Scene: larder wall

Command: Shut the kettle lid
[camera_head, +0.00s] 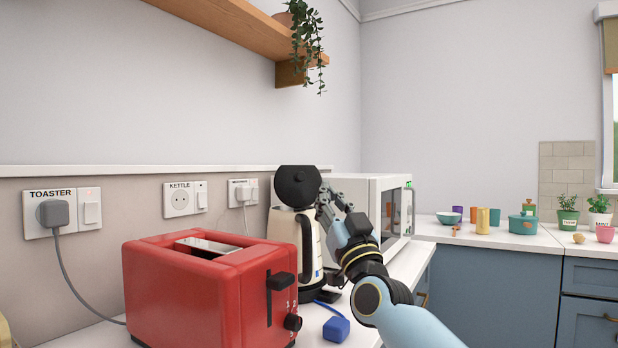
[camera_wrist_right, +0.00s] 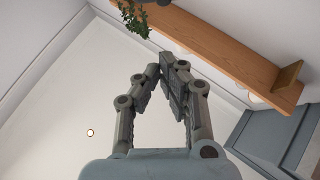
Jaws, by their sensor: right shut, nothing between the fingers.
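The cream kettle (camera_head: 284,228) stands on the counter behind the toaster in the head view. Its black round lid (camera_head: 297,186) stands open, raised upright above the body. My right gripper (camera_head: 323,196) is at the right edge of the lid, in front of the microwave; I cannot tell whether it touches the lid. In the right wrist view the fingers (camera_wrist_right: 166,66) are closed together at the tips with nothing between them. That view points up to the ceiling and shows no kettle. My left gripper is not in view.
A red toaster (camera_head: 200,290) stands at the front left, close to the kettle. A white microwave (camera_head: 366,192) stands behind my right gripper. A blue plug (camera_head: 336,328) lies on the counter in front. A wooden shelf (camera_head: 235,28) with a hanging plant (camera_head: 307,45) is above.

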